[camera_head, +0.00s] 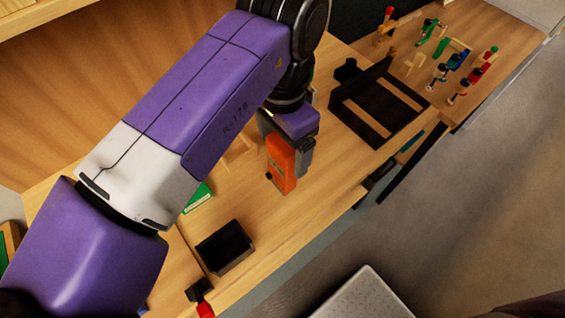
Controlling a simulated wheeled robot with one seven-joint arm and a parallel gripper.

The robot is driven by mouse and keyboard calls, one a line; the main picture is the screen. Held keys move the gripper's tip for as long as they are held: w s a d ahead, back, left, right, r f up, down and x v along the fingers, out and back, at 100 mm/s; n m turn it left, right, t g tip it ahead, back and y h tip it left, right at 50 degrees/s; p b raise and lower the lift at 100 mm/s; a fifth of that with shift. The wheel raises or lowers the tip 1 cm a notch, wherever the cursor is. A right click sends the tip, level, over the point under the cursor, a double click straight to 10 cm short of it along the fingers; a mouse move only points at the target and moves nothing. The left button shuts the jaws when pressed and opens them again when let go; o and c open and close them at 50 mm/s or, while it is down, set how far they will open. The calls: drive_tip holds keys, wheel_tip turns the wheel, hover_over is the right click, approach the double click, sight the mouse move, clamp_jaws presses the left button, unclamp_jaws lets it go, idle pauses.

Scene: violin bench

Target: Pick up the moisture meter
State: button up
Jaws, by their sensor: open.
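The orange moisture meter (280,164) stands upright, or nearly so, on the wooden bench in the middle of the head view. It is a boxy body with a dark knob low on its left side and a small green patch. My gripper (289,150) is right at its upper part, pointing down. One grey finger shows along the meter's right side; the other finger is mostly hidden behind the meter and the purple hand. The jaws are open, and I cannot tell whether a finger touches the meter.
A black open box (225,248) sits on the bench in front. A green item (198,198) lies partly behind my arm. A black tray with wooden strips (378,107) is at the back right. Several coloured clamps (464,65) stand beyond it. Bare bench lies right of the meter.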

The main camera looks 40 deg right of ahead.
clamp_jaws()
idle(0.3)
drive_tip(key=shift+r, duration=0.1)
